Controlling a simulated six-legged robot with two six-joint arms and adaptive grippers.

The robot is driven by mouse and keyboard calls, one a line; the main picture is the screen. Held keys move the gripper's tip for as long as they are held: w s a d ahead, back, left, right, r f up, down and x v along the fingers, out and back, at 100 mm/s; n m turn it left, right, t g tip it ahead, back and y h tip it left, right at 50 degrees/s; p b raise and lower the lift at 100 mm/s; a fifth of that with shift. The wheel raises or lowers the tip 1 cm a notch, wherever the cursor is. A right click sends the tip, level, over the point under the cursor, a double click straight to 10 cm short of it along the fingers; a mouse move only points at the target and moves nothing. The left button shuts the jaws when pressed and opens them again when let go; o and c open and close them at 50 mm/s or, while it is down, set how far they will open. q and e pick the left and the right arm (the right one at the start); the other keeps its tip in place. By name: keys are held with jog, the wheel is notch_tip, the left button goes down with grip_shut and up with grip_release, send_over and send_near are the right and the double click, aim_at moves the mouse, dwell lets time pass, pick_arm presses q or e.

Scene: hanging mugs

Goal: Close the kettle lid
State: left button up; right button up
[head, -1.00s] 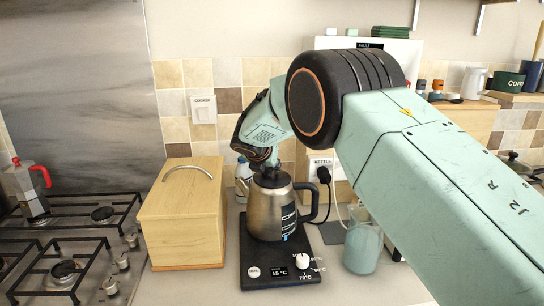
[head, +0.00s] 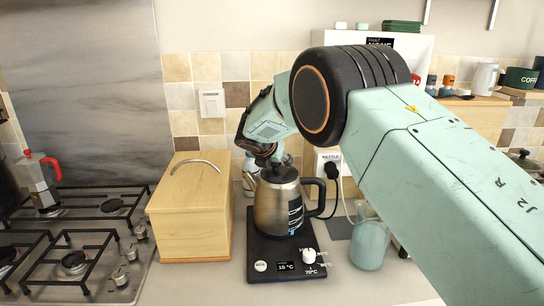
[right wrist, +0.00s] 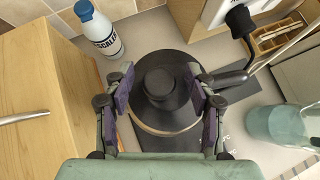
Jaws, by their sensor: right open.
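The steel kettle (head: 278,207) stands upright on its black base (head: 283,262), with its black handle on the right. Its black lid (right wrist: 162,88) with a round raised knob shows from above in the right wrist view and looks level on the kettle's top. My right gripper (right wrist: 162,92) is open, with one finger on each side of the lid; I cannot tell whether they touch it. In the head view the right gripper (head: 268,160) is right above the kettle's top and partly hides it. My left gripper is in no view.
A wooden box (head: 192,215) stands close to the left of the kettle. A white bottle (right wrist: 98,28) stands behind it. A translucent pitcher (head: 369,240) is to the right. A plugged-in cord (head: 332,172) is on the wall behind. The gas hob (head: 75,240) is at far left.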

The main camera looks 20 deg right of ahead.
jog(key=v, duration=1.1)
jog(key=shift+r, duration=0.2)
jog(key=shift+s+a, duration=0.15)
jog(key=shift+s, duration=0.05)
